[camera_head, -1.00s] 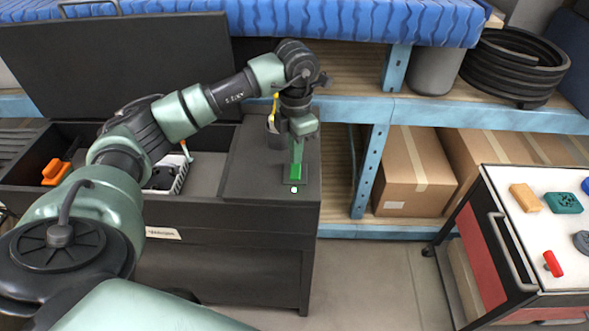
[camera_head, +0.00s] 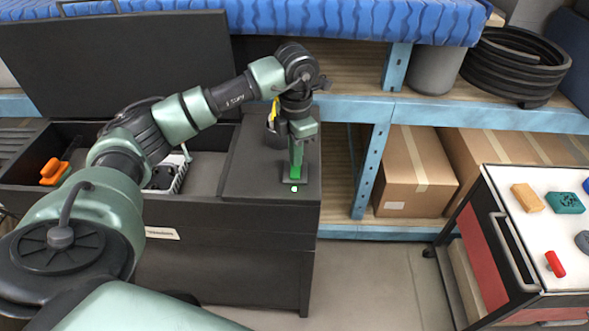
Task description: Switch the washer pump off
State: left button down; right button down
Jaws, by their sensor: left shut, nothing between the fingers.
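A small dark switch plate (camera_head: 287,181) lies on the flat black top at the right end of the black chest. A small green-white light (camera_head: 295,189) glows at its near edge. My left gripper (camera_head: 296,175) points down over the plate, shut and empty. Its tip is at or just above the plate; I cannot tell whether it touches. It hides most of the switch, so the switch's position is unclear. A strip of bright green shows at the fingertips. My right gripper is not in view.
The black chest (camera_head: 240,215) has its lid up; an orange-handled tool (camera_head: 52,171) and a white box (camera_head: 172,172) are inside. A blue-framed shelf (camera_head: 372,165) with cardboard boxes (camera_head: 414,168) stands behind. A tool cart (camera_head: 541,240) is at right.

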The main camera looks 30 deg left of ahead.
pick_arm(q)
jog(key=shift+s+f, duration=0.1)
jog(key=shift+f, duration=0.3)
jog(key=shift+r+p, duration=0.35)
jog(key=shift+r, duration=0.4)
jog(key=shift+r+p, duration=1.7)
jog(key=shift+r, duration=1.1)
jog(key=shift+d+f, duration=0.1)
